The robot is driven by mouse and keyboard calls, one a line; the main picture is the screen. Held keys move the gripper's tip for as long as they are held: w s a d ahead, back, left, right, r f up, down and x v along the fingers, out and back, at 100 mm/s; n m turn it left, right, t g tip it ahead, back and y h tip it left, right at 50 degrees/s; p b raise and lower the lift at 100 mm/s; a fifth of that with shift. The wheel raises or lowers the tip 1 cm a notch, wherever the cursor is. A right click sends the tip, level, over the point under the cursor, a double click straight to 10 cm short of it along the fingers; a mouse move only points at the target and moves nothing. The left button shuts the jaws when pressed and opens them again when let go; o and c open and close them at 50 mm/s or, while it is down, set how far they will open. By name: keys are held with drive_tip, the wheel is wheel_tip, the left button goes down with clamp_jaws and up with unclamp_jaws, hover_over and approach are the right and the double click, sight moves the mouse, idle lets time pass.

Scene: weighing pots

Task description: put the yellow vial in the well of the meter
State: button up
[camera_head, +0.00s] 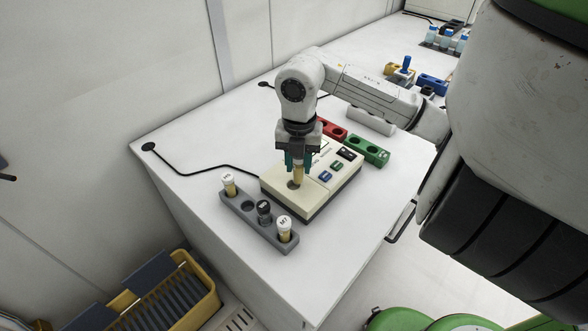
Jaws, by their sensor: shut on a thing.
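A grey rack (259,223) with several capped vials stands in front of the meter. Red (332,128) and green (369,151) blocks stand behind it. A black cable (205,169) runs to the meter. The table's (325,270) front is clear. A yellow crate (175,295) is below left.

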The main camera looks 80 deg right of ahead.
drive_tip(key=shift+w+d+f+p, duration=0.15)
drive_tip(key=shift+w+d+f, duration=0.1)
drive_tip(key=shift+f, duration=0.65)
drive_tip(key=shift+w+d+f+p, duration=0.2)
drive_tip(key=shift+f, duration=0.65)
drive_tip(key=shift+w+d+f+p, duration=0.15)
drive_tip(key=shift+w+d+f, duration=0.1)
drive_tip(key=shift+f, duration=0.65)
drive_tip(key=shift+f, duration=0.2)
drive_tip(key=o, duration=1)
drive_tip(key=shift+o, duration=0.2)
drive_tip(key=shift+r, duration=0.15)
wheel_tip(320, 180, up, 12)
drive_tip(key=b, duration=0.1)
drive_tip(key=shift+r, duration=0.1)
